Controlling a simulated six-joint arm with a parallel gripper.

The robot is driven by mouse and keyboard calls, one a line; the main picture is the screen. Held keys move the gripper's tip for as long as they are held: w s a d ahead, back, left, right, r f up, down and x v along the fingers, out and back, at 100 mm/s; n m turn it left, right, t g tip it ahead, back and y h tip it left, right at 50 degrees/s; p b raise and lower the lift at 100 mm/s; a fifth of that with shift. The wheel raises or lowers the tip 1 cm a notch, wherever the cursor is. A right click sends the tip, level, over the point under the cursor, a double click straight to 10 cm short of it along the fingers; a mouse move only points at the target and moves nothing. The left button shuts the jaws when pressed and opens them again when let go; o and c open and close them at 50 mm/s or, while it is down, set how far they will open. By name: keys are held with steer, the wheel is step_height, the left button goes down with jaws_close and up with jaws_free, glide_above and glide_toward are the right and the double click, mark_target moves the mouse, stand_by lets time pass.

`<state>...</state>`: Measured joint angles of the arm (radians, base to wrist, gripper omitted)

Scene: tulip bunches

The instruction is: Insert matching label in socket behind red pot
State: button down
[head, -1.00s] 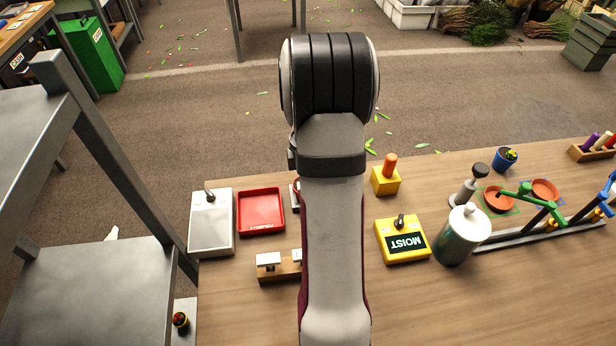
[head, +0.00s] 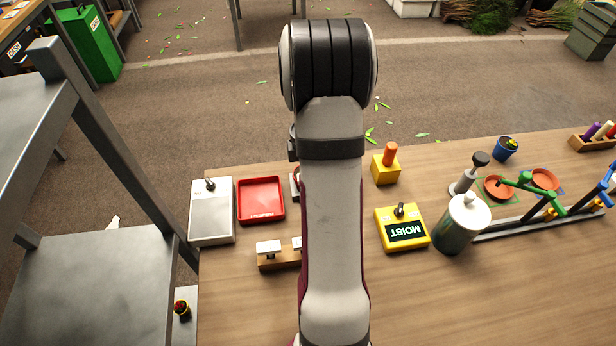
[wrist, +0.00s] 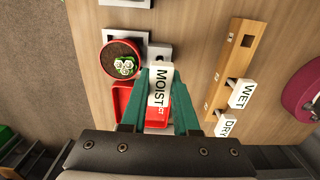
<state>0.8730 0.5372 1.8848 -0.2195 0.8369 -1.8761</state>
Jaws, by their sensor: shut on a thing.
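My gripper (wrist: 160,98) has teal fingers shut on a white label (wrist: 160,86) printed MOIST. The label is held just right of the red pot (wrist: 123,58) in the wrist view. The pot holds dark soil and a small pale green plant and stands on a grey square plate. A small grey block (wrist: 159,50) beside the pot, just beyond the label, may be the socket; its opening is not clear. The label looks apart from it, but the gap is hard to judge. In the head view my arm hides the gripper, label and most of the pot. A yellow meter (head: 401,230) displays MOIST.
A wooden rack (wrist: 232,62) holds the WET label (wrist: 243,93) and DRY label (wrist: 228,126). A red tray (head: 261,200) lies beside the pot area, with a white box (head: 211,212) to its left. A grey-green canister (head: 462,224) stands right of the meter.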

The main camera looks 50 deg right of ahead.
steer(key=shift+f, duration=2.1)
steer(key=c, duration=0.6)
jaws_free()
step_height(320, 180, up, 16)
steer(key=shift+f, duration=0.1)
steer(key=shift+a, duration=0.1)
steer(key=s+a+r+m, duration=0.1)
steer(key=a+m, duration=0.2)
steer(key=a, duration=0.5)
steer(key=s+a+r+m+y, duration=0.1)
steer(key=a+r+m, duration=0.15)
steer(key=a, duration=0.55)
steer(key=s+a+m, duration=0.1)
steer(key=a+m, duration=0.2)
steer(key=a, duration=0.5)
steer(key=s+a+m, duration=0.2)
steer(key=s+a, duration=0.1)
steer(key=s+a+f+m, duration=0.1)
steer(key=s+a+m, duration=0.1)
steer(key=s+a, duration=0.1)
steer(key=s+a+f+m, duration=0.1)
steer(key=s+a+m, duration=0.1)
steer(key=s+a, duration=0.1)
steer(key=shift+y, duration=0.4)
